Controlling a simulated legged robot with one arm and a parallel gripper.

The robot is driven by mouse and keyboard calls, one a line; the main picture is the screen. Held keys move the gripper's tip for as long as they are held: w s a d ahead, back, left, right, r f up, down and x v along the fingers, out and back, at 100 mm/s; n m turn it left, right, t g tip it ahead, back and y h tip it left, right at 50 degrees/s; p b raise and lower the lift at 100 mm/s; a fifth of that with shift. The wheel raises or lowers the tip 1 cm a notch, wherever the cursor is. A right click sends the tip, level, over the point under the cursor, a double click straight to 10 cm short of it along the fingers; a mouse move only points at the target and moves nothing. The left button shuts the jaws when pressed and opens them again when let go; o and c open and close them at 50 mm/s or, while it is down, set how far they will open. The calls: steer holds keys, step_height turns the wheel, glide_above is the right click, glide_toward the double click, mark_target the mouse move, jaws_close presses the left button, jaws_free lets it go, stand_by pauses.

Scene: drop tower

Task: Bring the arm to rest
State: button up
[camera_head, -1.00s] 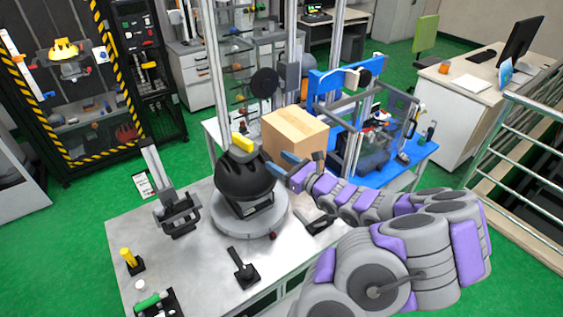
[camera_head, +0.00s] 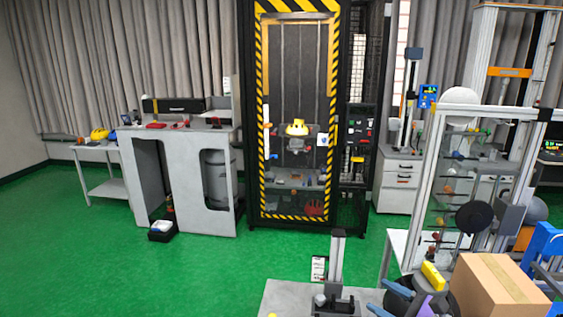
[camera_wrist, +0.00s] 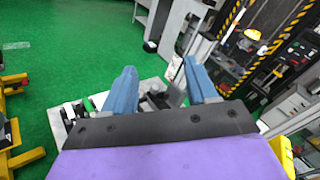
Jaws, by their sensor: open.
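My gripper (camera_head: 388,300) shows at the bottom edge of the head view, its two blue fingers pointing left. In the wrist view my gripper (camera_wrist: 160,82) has its fingers spread wide, with nothing between them. My purple and grey arm is mostly cut off below the head view.
A cardboard box (camera_head: 497,287) stands right of my gripper. A grey post stand (camera_head: 337,265) is on the metal table (camera_head: 284,298) to its left. A caged drop tower (camera_head: 298,120) with striped edges stands behind. Green floor (camera_head: 190,270) is open at left.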

steer(key=s+a+f+n+g, duration=0.1)
steer(key=s+a+n+g, duration=0.55)
steer(key=a, duration=0.45)
steer(key=s+a+n+g, duration=0.55)
steer(key=a+n, duration=0.25)
steer(key=a, duration=0.3)
steer(key=s+f+n+g+h, duration=0.25)
steer(key=s+n+h, duration=0.2)
steer(key=s, duration=0.55)
steer(key=s+d+n+g+h, duration=0.1)
steer(key=s+d+n+h, duration=0.3)
steer(key=s+d, duration=0.3)
steer(key=shift+s+d+r+h, duration=0.25)
steer(key=shift+s+r+h, duration=0.1)
steer(key=shift+h, duration=0.4)
